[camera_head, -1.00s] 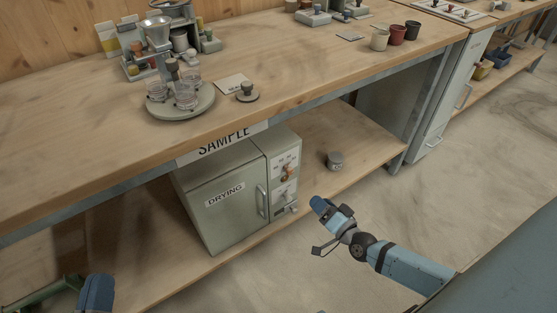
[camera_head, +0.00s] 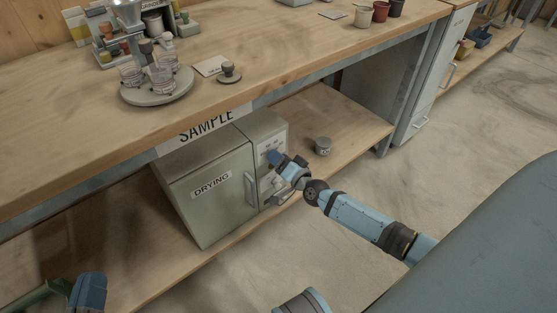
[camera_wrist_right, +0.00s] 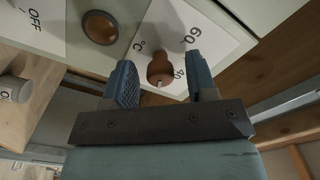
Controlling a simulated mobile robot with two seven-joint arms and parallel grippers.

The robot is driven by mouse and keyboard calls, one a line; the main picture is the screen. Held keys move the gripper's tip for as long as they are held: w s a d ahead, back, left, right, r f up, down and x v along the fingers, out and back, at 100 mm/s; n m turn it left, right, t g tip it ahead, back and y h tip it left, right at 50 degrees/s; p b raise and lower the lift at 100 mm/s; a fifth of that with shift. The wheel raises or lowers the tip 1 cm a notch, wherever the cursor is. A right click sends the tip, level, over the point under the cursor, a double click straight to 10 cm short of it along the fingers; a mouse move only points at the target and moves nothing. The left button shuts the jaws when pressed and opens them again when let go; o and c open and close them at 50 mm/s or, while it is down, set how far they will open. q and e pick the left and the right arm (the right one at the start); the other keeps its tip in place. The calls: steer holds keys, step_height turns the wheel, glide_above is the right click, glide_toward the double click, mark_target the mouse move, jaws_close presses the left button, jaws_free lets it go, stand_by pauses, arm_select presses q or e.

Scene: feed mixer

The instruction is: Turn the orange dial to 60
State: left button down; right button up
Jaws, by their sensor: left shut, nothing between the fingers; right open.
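The orange dial (camera_wrist_right: 160,70) is on a white scale plate on the drying oven (camera_head: 210,190), with "60", "40" and "°C" printed around it. A small pale mark shows at its edge near the "40". My right gripper (camera_wrist_right: 161,62) is open, with one finger on either side of the dial in the right wrist view; I cannot tell whether they touch it. In the head view my right gripper (camera_head: 275,158) is in front of the oven's control panel and hides the dial. My left gripper (camera_head: 89,290) is shut and empty at the lower left.
An orange-brown round knob (camera_wrist_right: 100,27) is beside the dial, near an "OFF" label. The oven has a vertical door handle (camera_head: 251,190). A small grey pot (camera_head: 322,146) stands on the shelf right of the oven. The worktop (camera_head: 290,60) overhangs the oven.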

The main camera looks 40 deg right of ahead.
steer(key=shift+w, duration=0.25)
